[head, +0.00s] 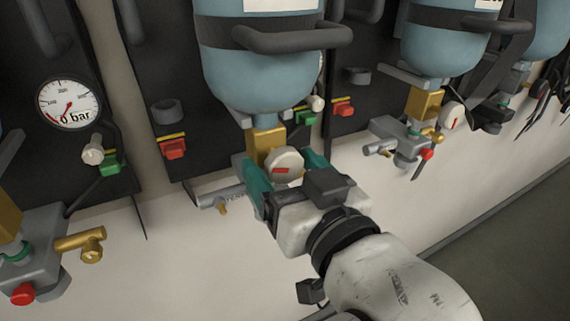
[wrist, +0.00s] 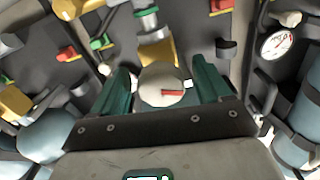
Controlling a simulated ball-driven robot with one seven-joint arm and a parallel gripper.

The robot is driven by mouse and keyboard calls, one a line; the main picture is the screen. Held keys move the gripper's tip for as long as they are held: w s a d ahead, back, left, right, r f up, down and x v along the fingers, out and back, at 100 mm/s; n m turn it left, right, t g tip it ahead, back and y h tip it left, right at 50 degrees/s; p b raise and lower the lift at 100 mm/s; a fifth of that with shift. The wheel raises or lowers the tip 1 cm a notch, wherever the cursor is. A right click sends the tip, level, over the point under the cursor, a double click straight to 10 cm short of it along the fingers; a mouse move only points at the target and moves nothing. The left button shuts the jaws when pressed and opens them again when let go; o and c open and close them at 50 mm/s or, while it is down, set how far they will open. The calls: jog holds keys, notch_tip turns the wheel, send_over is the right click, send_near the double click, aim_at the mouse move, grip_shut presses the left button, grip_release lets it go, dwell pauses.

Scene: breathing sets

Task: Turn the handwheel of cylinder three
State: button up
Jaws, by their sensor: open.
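Several blue breathing cylinders hang upside down on dark backplates; I see no numbers on them. The middle cylinder (head: 262,75) has a brass valve (head: 265,138) under it with a round cream handwheel (head: 285,163) bearing a red mark. My gripper (head: 283,172) is open, its two teal fingers on either side of this handwheel. In the wrist view the handwheel (wrist: 161,85) lies between the spread fingers (wrist: 163,88), with a gap showing at the right finger. Whether the left finger touches it I cannot tell. The lower valve body is hidden behind my gripper.
A pressure gauge (head: 68,104) is at the left. Another cylinder (head: 437,48) with its own handwheel (head: 452,116) hangs to the right. Brass and grey fittings (head: 80,240) stick out at the lower left. The floor at the lower right is clear.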

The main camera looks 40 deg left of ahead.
jog(key=c, duration=1)
jog(key=shift+o, duration=0.2)
jog(key=shift+n, duration=0.3)
jog(key=n+b, duration=0.1)
jog(key=n, duration=0.1)
jog(key=n+b, duration=0.2)
jog(key=shift+w+f+n, duration=0.15)
jog(key=shift+w+n, duration=0.05)
jog(key=shift+n, duration=0.1)
jog(key=n+b, duration=0.3)
jog(key=n, duration=0.2)
jog(key=shift+w+b, duration=0.1)
jog(key=shift+b, duration=0.3)
jog(key=n+b, duration=0.4)
jog(key=n, duration=0.2)
jog(key=shift+d+n+b, duration=0.1)
jog(key=shift+n+b, duration=0.2)
jog(key=shift+n, duration=0.1)
jog(key=n+b, duration=0.1)
jog(key=n, duration=0.1)
jog(key=n+b, duration=0.2)
jog(key=shift+r+n, duration=0.35)
jog(key=shift+n, duration=0.05)
